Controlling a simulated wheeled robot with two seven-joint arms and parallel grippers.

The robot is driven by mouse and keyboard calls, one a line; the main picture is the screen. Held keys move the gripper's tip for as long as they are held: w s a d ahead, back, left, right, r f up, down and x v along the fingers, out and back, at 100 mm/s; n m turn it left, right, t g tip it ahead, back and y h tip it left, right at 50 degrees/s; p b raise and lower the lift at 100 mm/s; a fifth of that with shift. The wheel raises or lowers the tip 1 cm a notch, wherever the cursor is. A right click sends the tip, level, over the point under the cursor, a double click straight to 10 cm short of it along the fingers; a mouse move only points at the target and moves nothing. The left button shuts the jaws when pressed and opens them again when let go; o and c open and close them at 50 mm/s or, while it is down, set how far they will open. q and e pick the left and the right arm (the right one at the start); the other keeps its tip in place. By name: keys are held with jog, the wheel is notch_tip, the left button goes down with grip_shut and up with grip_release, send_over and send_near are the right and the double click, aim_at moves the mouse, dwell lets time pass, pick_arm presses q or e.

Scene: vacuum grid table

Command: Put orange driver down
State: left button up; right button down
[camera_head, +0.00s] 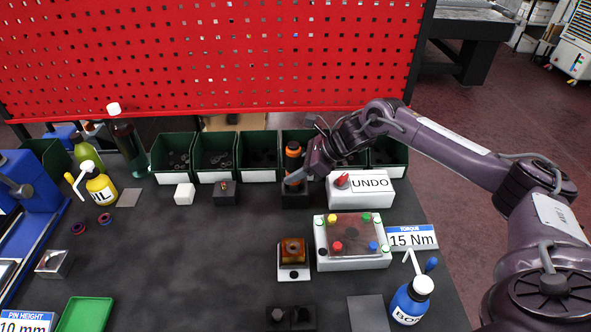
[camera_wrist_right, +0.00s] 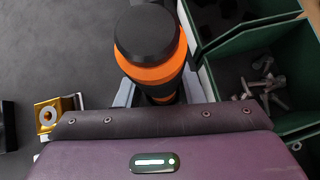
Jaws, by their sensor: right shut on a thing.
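The orange driver (camera_head: 293,161), orange with black bands and a black cap, stands upright near the back of the table. It is directly at a black block holder (camera_head: 295,200); I cannot tell how deep its lower end sits in it. My right gripper (camera_head: 297,178) reaches in from the right and is shut on the driver. In the right wrist view the driver (camera_wrist_right: 148,42) stands between the grey fingers (camera_wrist_right: 158,92), its lower end hidden. My left gripper is not in view.
Green bins (camera_head: 258,158) line the back, some holding small parts. The white UNDO box (camera_head: 360,189) is close right of the holder. A white block with coloured knobs (camera_head: 350,262) and a brown-topped fixture (camera_head: 293,272) stand in front.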

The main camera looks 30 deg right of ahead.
jog(key=c, duration=1)
grip_release()
jog(key=shift+f, duration=0.1)
jog(key=shift+o, duration=0.2)
jog(key=shift+r+p, duration=0.25)
jog(key=shift+p, duration=0.05)
jog(key=shift+s+d+r+b, duration=0.1)
jog(key=shift+s+d+b, duration=0.05)
jog(key=shift+d+b, duration=0.2)
jog(key=b+v, duration=0.2)
jog(key=v, duration=0.9)
jog(key=shift+r+b, duration=0.15)
jog(key=shift+b, duration=0.15)
jog(key=shift+s, duration=0.1)
